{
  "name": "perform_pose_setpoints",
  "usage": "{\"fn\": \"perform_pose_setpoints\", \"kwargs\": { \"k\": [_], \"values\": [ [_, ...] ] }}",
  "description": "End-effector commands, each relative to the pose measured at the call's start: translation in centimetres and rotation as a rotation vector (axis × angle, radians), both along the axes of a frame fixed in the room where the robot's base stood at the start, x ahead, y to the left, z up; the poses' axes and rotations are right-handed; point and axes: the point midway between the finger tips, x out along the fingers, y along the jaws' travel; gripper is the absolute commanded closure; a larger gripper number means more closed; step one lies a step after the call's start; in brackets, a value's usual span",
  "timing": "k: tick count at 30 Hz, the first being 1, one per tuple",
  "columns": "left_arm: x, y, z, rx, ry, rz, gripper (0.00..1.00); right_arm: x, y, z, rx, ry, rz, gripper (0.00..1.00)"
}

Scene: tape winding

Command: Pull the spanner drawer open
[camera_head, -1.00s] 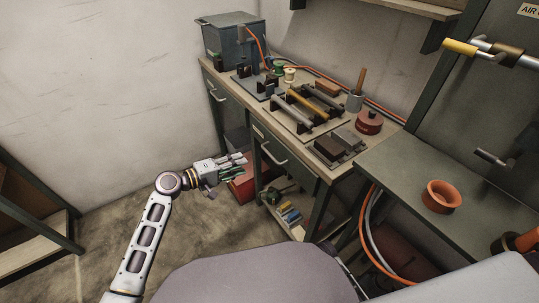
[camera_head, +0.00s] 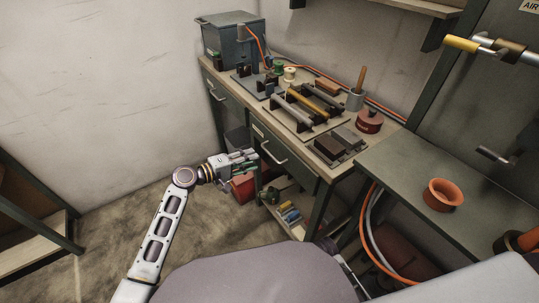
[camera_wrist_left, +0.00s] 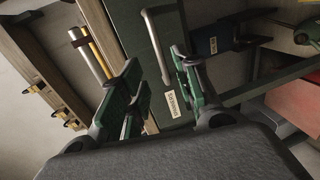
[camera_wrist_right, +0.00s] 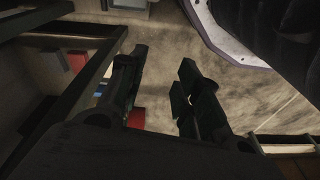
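The spanner drawer (camera_head: 296,162) is the green drawer under the workbench's near part, and it is shut. Its pale bar handle (camera_head: 275,158) is on the front. In the left wrist view the handle (camera_wrist_left: 157,44) lies ahead, between the fingers, with a label (camera_wrist_left: 173,103) beside it that appears to read SPANNERS. My left gripper (camera_head: 250,160) is just left of the drawer front. In its wrist view the left gripper (camera_wrist_left: 156,62) is open and empty; whether it touches the handle is unclear. My right gripper (camera_wrist_right: 160,68) is open and empty, and hidden in the head view.
The workbench (camera_head: 240,90) carries rods on a rack, spools and a red tin (camera_head: 369,121). Another drawer (camera_head: 222,95) is further left. A red box (camera_head: 243,188) and a lower shelf with coloured items (camera_head: 289,212) are below. A side table (camera_head: 410,185) stands right.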

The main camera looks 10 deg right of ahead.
Motion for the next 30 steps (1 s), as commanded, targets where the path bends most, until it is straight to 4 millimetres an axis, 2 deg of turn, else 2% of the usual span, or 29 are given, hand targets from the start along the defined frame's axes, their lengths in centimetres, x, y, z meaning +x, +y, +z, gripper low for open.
{"fn": "perform_pose_setpoints", "kwargs": {
  "k": [9,18,30],
  "values": [
    [1.6,-4.0,-0.9,-0.001,0.0,-0.001,0.68,-0.3,0.3,0.6,0.01,-0.006,0.0,0.67],
    [2.8,-7.0,-1.6,-0.001,0.001,-0.001,0.68,0.3,0.5,1.7,0.018,-0.025,0.001,0.67],
    [3.3,-8.2,-1.9,0.0,0.0,0.0,0.68,0.7,0.6,2.5,0.022,-0.043,0.002,0.67]
  ]
}}
